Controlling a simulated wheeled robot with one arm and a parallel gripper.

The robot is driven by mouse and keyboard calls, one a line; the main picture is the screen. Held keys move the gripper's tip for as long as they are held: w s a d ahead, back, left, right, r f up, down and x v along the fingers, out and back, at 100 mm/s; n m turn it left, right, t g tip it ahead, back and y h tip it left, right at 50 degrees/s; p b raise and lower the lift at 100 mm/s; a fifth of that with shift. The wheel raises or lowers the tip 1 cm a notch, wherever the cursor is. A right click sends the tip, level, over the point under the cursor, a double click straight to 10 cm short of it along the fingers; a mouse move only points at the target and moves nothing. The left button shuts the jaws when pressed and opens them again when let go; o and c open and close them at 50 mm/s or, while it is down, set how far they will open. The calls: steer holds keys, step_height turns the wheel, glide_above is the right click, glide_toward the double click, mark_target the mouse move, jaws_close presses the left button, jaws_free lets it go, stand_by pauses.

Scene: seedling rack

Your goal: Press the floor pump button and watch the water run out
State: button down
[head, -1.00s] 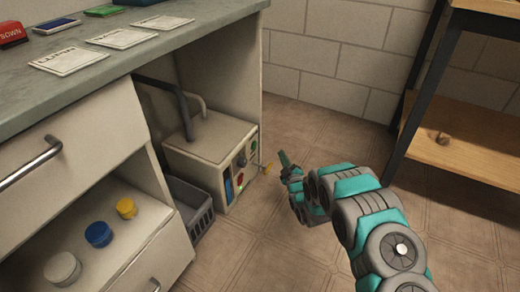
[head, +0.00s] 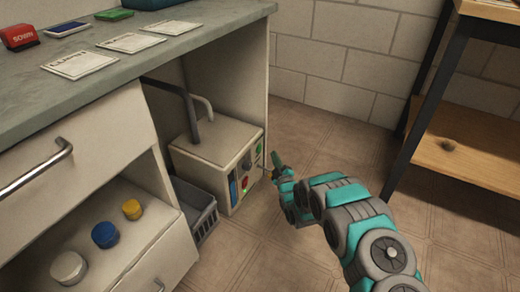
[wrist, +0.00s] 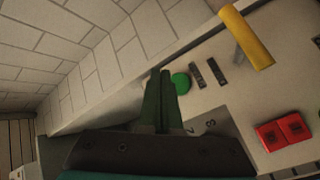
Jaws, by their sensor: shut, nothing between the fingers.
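The pump box (head: 215,138) is a cream box on the floor under the counter. Its front panel carries a green button (head: 259,148), red parts (head: 244,183) and a blue upright strip (head: 233,191). In the wrist view the round green button (wrist: 181,83) lies just right of my fingertips, its left edge beside or behind them. My gripper (head: 275,160) is shut and empty, its green fingers (wrist: 161,90) pointing at the panel. I cannot tell whether they touch it. The yellow lever (wrist: 247,40) and red rocker switches (wrist: 283,131) show farther right in the wrist view.
A grey crate (head: 203,222) stands beside the box. The counter side panel (head: 240,80) stands close to the box. A wood shelf (head: 470,145) on dark legs is at right. Floor between (head: 330,145) is clear.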

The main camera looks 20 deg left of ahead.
steer(key=shift+w+a+b, duration=0.2)
steer(key=shift+a+b, duration=0.1)
steer(key=shift+a, duration=1.45)
steer(key=shift+a, duration=0.2)
stand_by(0.6)
steer(key=shift+a, duration=0.2)
steer(key=shift+a+r+b, duration=0.1)
steer(key=shift+a+b, duration=0.3)
steer(key=shift+a, duration=0.05)
stand_by(0.7)
stand_by(0.4)
steer(key=shift+d, duration=0.85)
steer(key=shift+d, duration=0.1)
steer(key=shift+s+d, duration=0.15)
steer(key=shift+d, duration=1.15)
steer(key=shift+s+d, duration=0.1)
steer(key=shift+d, duration=1)
